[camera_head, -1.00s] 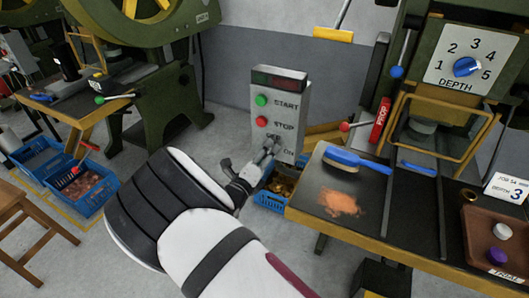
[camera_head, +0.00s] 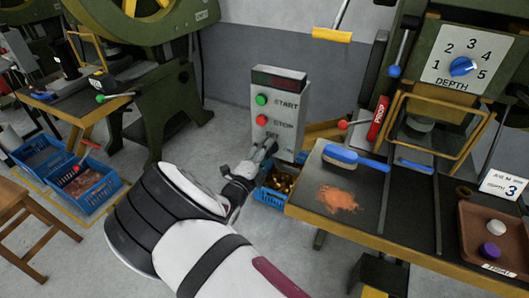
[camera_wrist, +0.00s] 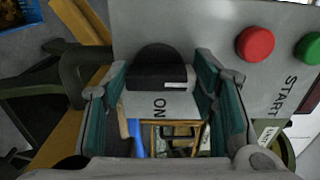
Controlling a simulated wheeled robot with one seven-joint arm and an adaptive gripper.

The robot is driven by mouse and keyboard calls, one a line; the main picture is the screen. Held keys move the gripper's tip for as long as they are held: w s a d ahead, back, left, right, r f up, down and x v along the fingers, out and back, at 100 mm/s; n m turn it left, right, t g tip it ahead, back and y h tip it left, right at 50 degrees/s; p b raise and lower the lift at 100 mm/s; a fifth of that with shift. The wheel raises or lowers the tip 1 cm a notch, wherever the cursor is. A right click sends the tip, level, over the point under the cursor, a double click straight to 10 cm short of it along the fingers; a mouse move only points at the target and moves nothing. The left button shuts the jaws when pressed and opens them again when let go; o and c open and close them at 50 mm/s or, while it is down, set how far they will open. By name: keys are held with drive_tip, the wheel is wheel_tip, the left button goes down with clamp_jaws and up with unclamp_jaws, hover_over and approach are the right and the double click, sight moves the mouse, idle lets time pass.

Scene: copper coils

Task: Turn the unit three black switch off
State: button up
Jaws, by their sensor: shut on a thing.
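The grey control box (camera_head: 286,88) stands left of the press table, with a green START button (camera_head: 261,100) and a red STOP button (camera_head: 262,120) on its face. My gripper (camera_head: 268,147) is at the box's lower face and covers the switch in the head view. In the wrist view, the black switch (camera_wrist: 160,66) is a rounded knob between the fingers of my gripper (camera_wrist: 162,78). A small white mark shows on the knob's edge, close to the ON label.
The press table (camera_head: 325,222) is to the right, with a blue brush (camera_head: 355,160) and copper dust (camera_head: 338,199) on it. A blue crate of brass parts (camera_head: 270,197) sits on the floor below the box.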

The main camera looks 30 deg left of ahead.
drive_tip(key=shift+a, duration=0.1)
drive_tip(key=o, duration=1.1)
drive_tip(key=s, duration=1.2)
